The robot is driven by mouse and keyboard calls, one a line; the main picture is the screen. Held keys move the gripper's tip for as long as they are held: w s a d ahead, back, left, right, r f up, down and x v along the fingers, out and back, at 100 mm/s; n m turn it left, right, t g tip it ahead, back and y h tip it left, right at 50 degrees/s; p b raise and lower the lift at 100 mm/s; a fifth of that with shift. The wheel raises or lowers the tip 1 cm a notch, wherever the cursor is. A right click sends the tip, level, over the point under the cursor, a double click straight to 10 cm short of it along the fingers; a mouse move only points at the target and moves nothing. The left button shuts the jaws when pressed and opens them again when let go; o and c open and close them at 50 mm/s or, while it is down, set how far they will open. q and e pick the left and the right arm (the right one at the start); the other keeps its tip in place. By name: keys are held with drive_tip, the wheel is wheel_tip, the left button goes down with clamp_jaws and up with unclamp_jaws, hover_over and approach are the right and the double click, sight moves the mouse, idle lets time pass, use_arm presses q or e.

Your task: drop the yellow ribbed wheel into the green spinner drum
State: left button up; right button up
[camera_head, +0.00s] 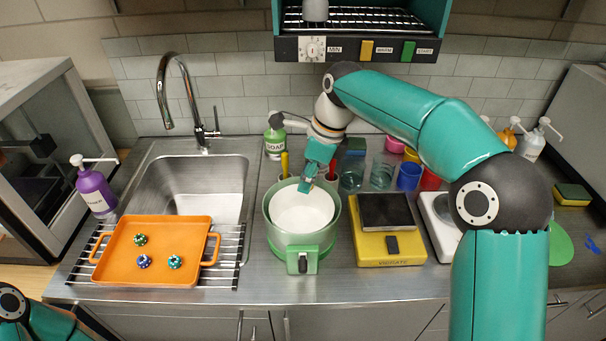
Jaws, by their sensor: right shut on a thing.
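The green spinner drum (285,236) stands at the middle of the counter, open at the top, with a white inner bowl (300,211). No wheel shows in the visible part of the bowl. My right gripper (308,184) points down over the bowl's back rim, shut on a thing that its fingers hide. I cannot make out a yellow ribbed wheel anywhere. My left gripper is out of view; only part of my left arm shows at the lower left corner.
Cups and a green soap bottle (274,144) are behind; an oven (360,48) hangs above.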

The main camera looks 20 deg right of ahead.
drive_tip(key=f+b, duration=0.1)
drive_tip(key=f, duration=0.1)
drive_tip(key=f+b, duration=0.2)
drive_tip(key=shift+s+d, duration=0.1)
drive_tip(key=shift+d, duration=0.1)
drive_tip(key=o, duration=0.8)
drive_tip(key=shift+o, duration=0.2)
drive_tip(key=v, duration=1.2)
drive_tip(key=shift+f, duration=0.1)
